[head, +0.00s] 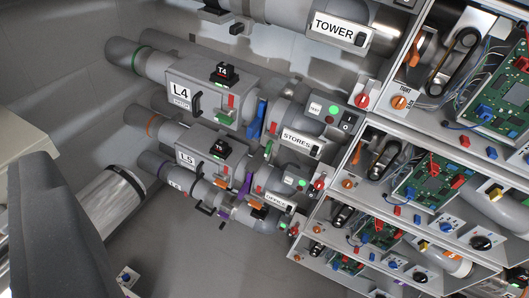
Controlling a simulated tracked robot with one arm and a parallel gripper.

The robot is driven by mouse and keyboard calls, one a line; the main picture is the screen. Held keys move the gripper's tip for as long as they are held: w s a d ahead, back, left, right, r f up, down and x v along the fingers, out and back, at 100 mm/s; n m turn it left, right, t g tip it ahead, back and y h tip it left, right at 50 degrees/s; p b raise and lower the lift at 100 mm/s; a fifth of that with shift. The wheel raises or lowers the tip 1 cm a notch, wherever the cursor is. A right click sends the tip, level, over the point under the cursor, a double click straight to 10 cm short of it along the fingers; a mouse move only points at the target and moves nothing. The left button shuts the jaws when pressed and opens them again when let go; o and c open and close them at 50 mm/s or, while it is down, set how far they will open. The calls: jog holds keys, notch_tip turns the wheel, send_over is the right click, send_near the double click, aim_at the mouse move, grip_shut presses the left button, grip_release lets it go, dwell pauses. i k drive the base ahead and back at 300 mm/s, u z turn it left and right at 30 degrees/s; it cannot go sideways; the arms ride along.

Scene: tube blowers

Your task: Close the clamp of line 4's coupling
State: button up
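Line 4's grey housing (205,92) carries an L4 label (181,92) and a black T4 block (224,74), in the upper left of the head view. At its right end, at the joint towards the STORES pipe (290,118), stands a blue clamp part (257,119). It is upright beside the joint; I cannot tell whether the clamp is open or shut. A red piece (231,101) and a green piece (225,118) sit on the housing's right part. My gripper's fingertips are not in view, and nothing visible touches the coupling.
The L5 line (186,157) runs just below with a green lever (268,150); a lower line has a purple lever (245,186). The TOWER pipe (340,31) passes above. Open cabinets with circuit boards (505,103) fill the right. Bare floor (185,255) shows at lower centre.

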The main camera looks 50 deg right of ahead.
aim_at(269, 150)
jog(key=u, duration=0.05)
jog(key=k, duration=1.1)
jog(key=z, duration=0.45)
jog(key=i, duration=1.6)
jog(key=u, duration=0.45)
